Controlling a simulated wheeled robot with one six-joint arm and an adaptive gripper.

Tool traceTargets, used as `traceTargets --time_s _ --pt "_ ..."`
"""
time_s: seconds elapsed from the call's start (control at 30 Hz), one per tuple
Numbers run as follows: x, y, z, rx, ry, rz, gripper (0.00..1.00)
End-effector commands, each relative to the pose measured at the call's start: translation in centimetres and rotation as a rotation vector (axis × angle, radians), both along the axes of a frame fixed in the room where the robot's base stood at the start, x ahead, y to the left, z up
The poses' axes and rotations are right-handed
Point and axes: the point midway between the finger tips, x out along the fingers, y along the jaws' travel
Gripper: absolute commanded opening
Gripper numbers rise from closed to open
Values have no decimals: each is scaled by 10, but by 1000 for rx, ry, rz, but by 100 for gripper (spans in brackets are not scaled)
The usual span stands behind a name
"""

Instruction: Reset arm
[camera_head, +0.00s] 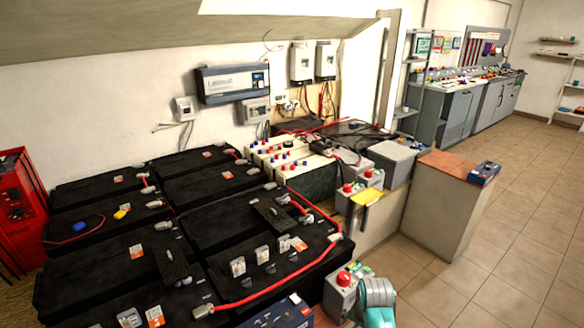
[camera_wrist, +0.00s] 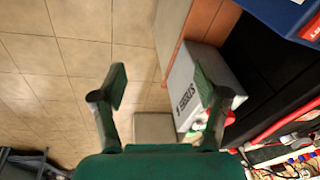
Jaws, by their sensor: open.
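My gripper (camera_wrist: 160,84) shows in the wrist view with its two dark green fingers spread wide apart. Nothing is between the fingers; tiled floor shows through the gap. In the head view, a teal and grey part of my arm shows at the bottom, right of the centre. The fingers cannot be made out there.
Black batteries (camera_head: 95,215) with red cables fill the left. A cabinet (camera_head: 436,213) carries a small blue battery (camera_head: 484,173). Tiled floor (camera_head: 525,220) is clear at right. A red machine (camera_head: 18,205) stands far left.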

Motion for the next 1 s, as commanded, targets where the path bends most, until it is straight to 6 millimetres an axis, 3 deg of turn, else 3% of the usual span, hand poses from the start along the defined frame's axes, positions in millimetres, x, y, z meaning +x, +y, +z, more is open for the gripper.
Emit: traceTargets --time_s 0.03,0.2,0.5,0.77,1.0 --pt "-14 0 -16 -4 -16 13 74" --pt "-53 1 -55 -19 -113 66 74" --pt "-132 2 -96 -63 -283 156 74" --pt "-206 3 -102 -113 -430 230 74" --pt "-275 3 -84 -169 -562 296 74"
